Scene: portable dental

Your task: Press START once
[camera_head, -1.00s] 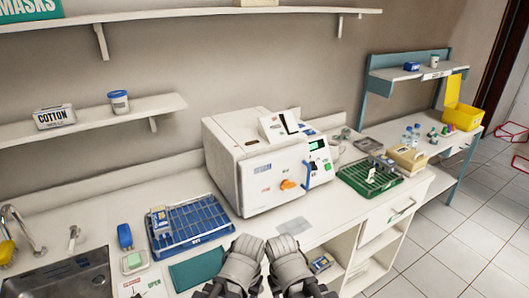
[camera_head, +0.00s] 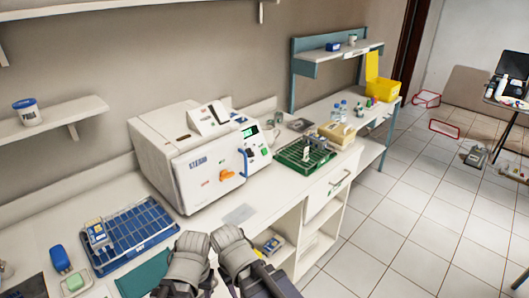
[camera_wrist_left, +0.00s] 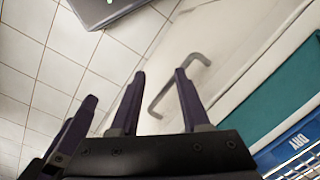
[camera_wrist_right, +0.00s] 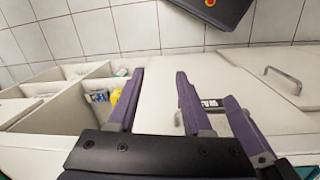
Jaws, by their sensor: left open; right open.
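The white steriliser (camera_head: 195,165) stands on the counter left of centre in the head view. Its front has an orange knob (camera_head: 226,175) and a blue handle (camera_head: 246,164). Its right panel has a lit green display (camera_head: 250,131) and a green button (camera_head: 265,151); any lettering on the button is too small to read. My left gripper (camera_wrist_left: 157,90) is open and empty in its wrist view. My right gripper (camera_wrist_right: 156,88) is also open and empty. Both my arms are folded close together at the bottom of the head view, apart from the steriliser.
A blue wire tray (camera_head: 130,240) sits left of the steriliser. A green rack (camera_head: 290,157) and a tan box (camera_head: 337,134) stand to its right. A yellow bin (camera_head: 383,89) is at the counter's far end. Open tiled floor (camera_head: 400,220) lies right of the counter.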

